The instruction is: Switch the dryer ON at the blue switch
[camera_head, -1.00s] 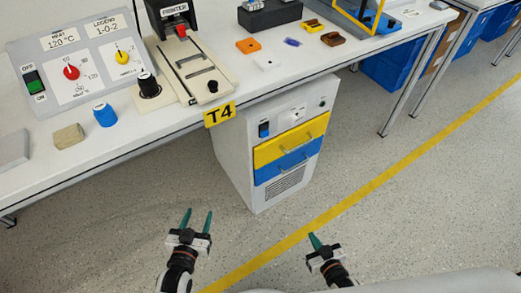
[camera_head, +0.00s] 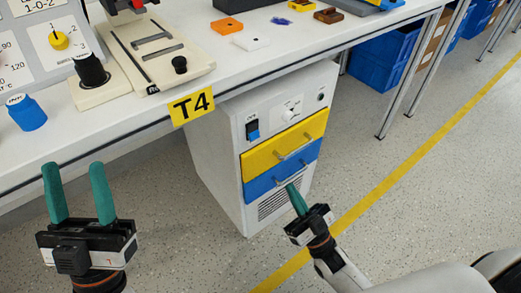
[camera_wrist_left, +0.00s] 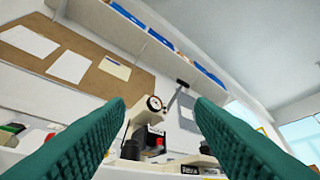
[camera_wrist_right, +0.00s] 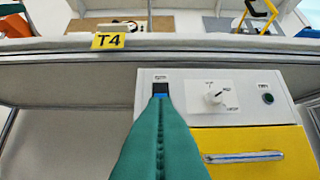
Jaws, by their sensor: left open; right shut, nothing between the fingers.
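The dryer is a grey-white cabinet (camera_head: 215,165) under the table, with a yellow and a blue drawer. Its blue rocker switch (camera_head: 252,130) is at the left of the top panel. In the right wrist view the switch (camera_wrist_right: 160,90) has a dark upper part and blue below, just above my fingertips in the picture; its lower end is partly hidden. My right gripper (camera_head: 292,188) is shut and empty, below the switch in the head view. Contact with the switch is not visible. My left gripper (camera_head: 74,170) is open and empty, left of the cabinet.
The panel also has a white rotary knob (camera_head: 291,113) and a green button (camera_head: 321,96). The table edge with the yellow T4 sign (camera_head: 191,106) overhangs the cabinet.

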